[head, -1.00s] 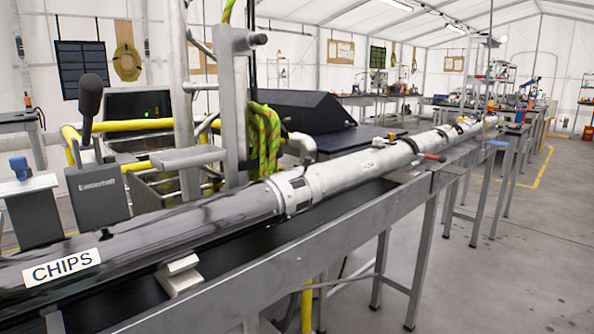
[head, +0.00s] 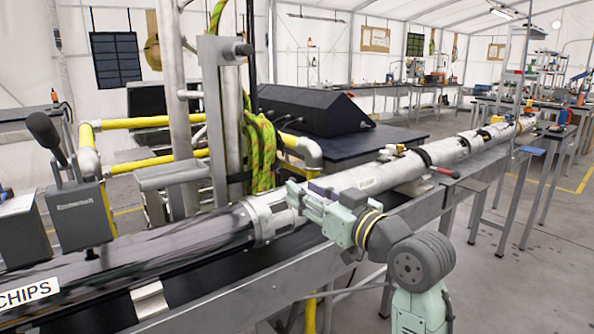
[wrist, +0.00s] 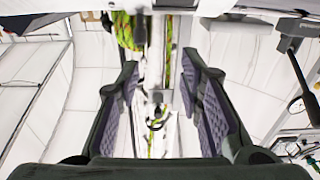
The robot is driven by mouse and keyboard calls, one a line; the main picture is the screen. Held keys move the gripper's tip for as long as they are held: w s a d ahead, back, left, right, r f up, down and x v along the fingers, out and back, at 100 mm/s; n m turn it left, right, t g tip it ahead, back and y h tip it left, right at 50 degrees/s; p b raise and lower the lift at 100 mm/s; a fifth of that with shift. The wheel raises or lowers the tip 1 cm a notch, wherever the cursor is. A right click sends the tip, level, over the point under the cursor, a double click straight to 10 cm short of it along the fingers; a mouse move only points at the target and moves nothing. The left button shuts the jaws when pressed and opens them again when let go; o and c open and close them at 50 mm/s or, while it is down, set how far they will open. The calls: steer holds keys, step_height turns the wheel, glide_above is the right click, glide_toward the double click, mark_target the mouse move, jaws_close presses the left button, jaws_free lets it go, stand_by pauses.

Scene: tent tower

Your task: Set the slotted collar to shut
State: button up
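The slotted collar (head: 267,217) is a pale metal ring around the long pipe, where the dark clear section labelled CHIPS meets the pale metal section. Dark slots show in its wall, but I cannot tell its setting. My gripper (head: 303,192) reaches in from the right, at the near side of the pipe just right of the collar, and hides part of the pipe there. In the wrist view my gripper (wrist: 160,72) has its two purple-padded fingers wide apart with nothing between them. I cannot tell whether a finger touches the pipe or collar.
The pale pipe (head: 370,178) runs back right along a grey metal rail (head: 235,293). A grey box with a black lever (head: 80,215) stands left. A metal post (head: 226,120) with green rope (head: 260,150) rises behind the collar. Yellow rails lie behind. The floor at right is clear.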

mark_target(291, 178)
steer(key=shift+h, duration=0.3)
steer(key=w+a+p, duration=0.1)
steer(key=w, duration=0.1)
steer(key=w+a+p, duration=0.1)
steer(key=w, duration=0.2)
steer(key=w+a+p, duration=0.1)
steer(key=w, duration=0.2)
steer(key=shift+w+a+f, duration=0.1)
steer(key=shift+w+f, duration=0.05)
steer(key=shift+f, duration=0.2)
steer(key=shift+c, duration=0.3)
jaws_close()
